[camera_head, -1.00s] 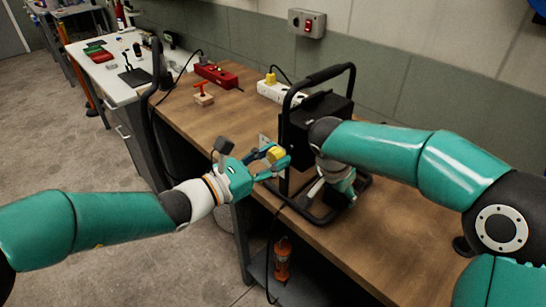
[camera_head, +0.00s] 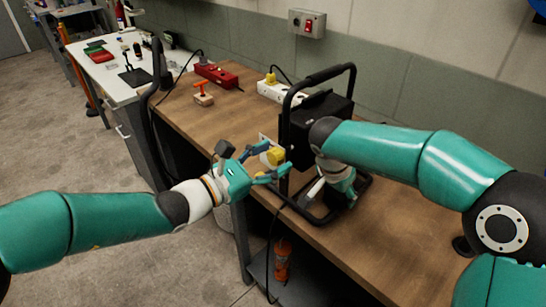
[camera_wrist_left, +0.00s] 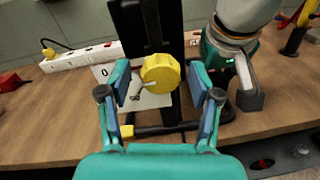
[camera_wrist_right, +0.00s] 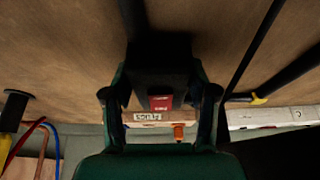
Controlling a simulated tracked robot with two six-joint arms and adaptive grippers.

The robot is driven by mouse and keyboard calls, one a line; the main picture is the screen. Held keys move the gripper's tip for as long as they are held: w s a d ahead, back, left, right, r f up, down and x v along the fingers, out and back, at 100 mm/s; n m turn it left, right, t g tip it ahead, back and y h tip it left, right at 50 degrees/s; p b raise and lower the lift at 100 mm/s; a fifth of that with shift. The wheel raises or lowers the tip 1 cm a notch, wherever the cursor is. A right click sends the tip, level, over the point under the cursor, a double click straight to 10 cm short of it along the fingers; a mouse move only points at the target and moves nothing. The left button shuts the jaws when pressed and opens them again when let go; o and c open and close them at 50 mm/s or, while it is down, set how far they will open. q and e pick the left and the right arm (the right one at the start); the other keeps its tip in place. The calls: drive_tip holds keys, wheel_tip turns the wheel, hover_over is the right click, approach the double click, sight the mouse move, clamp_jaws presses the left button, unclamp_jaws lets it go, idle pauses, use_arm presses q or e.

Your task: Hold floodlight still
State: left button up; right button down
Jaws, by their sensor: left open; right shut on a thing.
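The black floodlight (camera_head: 318,118) stands in its tubular frame on the wooden bench, upright. My right gripper (camera_wrist_right: 160,95) is shut on a dark block with a red label, seemingly part of the floodlight; in the head view my arm hides this grip. A round yellow knob (camera_wrist_left: 161,74) sits at the floodlight's near side, and shows in the head view (camera_head: 274,156). My left gripper (camera_head: 276,159) is open, with one finger on each side of the knob. In the left wrist view (camera_wrist_left: 160,82) gaps show between the fingers and the knob.
A white power strip (camera_head: 270,90) with a yellow plug and a red box (camera_head: 216,75) lie along the wall. A small orange-handled tool (camera_head: 203,94) stands on the bench (camera_head: 190,118). A black cable hangs over the front edge; an orange bottle (camera_head: 283,260) stands below.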

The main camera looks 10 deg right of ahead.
use_arm(q)
drive_tip(key=v, duration=1.1)
drive_tip(key=shift+a, duration=0.3)
use_arm(e)
drive_tip(key=shift+c, duration=1.2)
unclamp_jaws()
